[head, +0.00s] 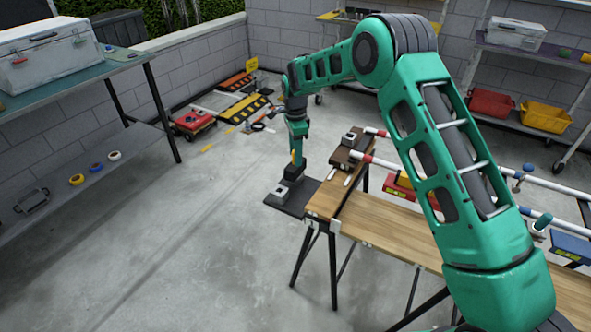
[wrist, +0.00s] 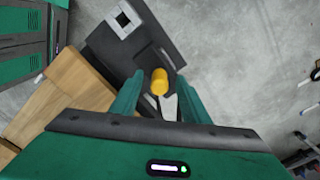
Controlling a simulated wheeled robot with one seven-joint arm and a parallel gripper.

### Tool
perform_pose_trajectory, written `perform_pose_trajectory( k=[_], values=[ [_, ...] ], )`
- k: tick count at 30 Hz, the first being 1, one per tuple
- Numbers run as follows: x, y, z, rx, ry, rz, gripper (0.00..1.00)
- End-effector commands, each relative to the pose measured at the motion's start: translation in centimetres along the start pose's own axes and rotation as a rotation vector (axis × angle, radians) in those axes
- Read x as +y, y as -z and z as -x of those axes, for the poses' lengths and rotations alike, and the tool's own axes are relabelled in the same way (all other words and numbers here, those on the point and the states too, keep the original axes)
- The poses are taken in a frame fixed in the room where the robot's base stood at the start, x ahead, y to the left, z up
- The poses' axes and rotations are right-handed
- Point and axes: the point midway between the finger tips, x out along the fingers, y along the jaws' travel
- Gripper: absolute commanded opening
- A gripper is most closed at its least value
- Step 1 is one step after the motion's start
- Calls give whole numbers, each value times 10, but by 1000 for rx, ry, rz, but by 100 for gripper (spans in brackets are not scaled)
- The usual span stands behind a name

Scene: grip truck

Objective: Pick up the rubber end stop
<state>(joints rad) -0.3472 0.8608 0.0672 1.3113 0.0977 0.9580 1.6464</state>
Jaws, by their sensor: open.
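My gripper (head: 295,152) points down over the outer left end of the wooden workbench. In the wrist view its two green fingers stand apart, one on each side of a yellow round piece (wrist: 159,82) and a grey piece below it. A dark block (head: 292,170) shows just under the fingers in the head view; it looks like the rubber end stop, but I cannot tell for sure. Contact with the fingers cannot be made out. A light grey block with a dark square opening (wrist: 124,20) sits on the dark plate (head: 313,186) beside it.
The wooden bench top (head: 395,228) lies to the right, with white rails (head: 385,165) and a red level-like bar (head: 398,190) along its far side. Bare concrete floor (head: 215,240) lies left.

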Motion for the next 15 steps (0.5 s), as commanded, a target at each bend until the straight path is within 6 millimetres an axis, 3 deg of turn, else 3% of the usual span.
perform_pose_trajectory(
  k=[7,12,15],
  values=[
    [0,-1,-2,-1,1,1,42],
    [0,0,-2,-1,1,1,1],
    [0,0,-2,-1,2,1,0]
  ],
)
